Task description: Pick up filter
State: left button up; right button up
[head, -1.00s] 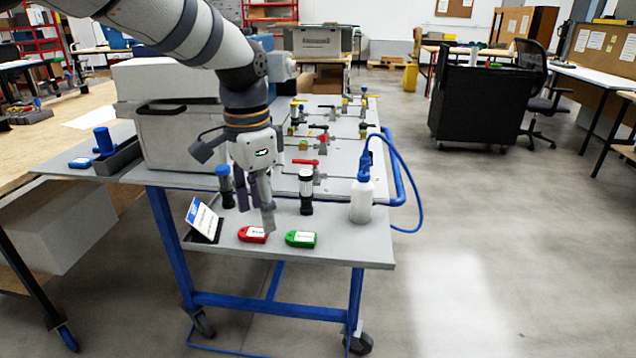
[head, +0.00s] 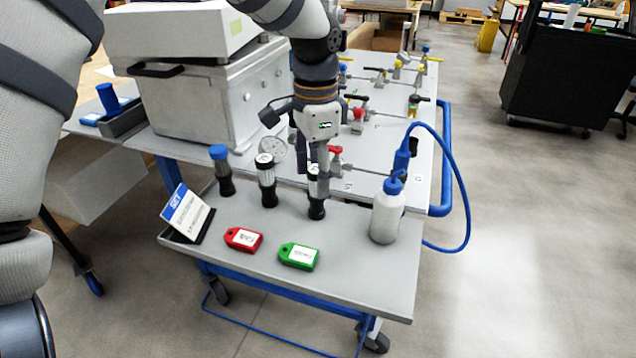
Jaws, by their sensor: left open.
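Three dark cylinders that may be filters stand upright in a row on the cart's lower front shelf. One has a blue top (head: 223,171), the middle one has a white top (head: 267,182), and the right one (head: 316,207) is partly covered by my gripper. I cannot tell which one is the filter. My left gripper (head: 311,170) is open, pointing down at the right cylinder. One finger overlaps its upper part; contact cannot be told. My right gripper is not in view.
A red tag (head: 243,239) and a green tag (head: 299,256) lie in front. A sign (head: 185,213) stands left, a white wash bottle (head: 387,212) right. A large grey case (head: 195,115) and a valve panel stand behind. The shelf front (head: 345,275) is clear.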

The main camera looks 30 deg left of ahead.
aim_at(316, 185)
pick_arm(q)
notch_tip(316, 185, down, 3)
jog(key=shift+f, duration=0.1)
grip_shut()
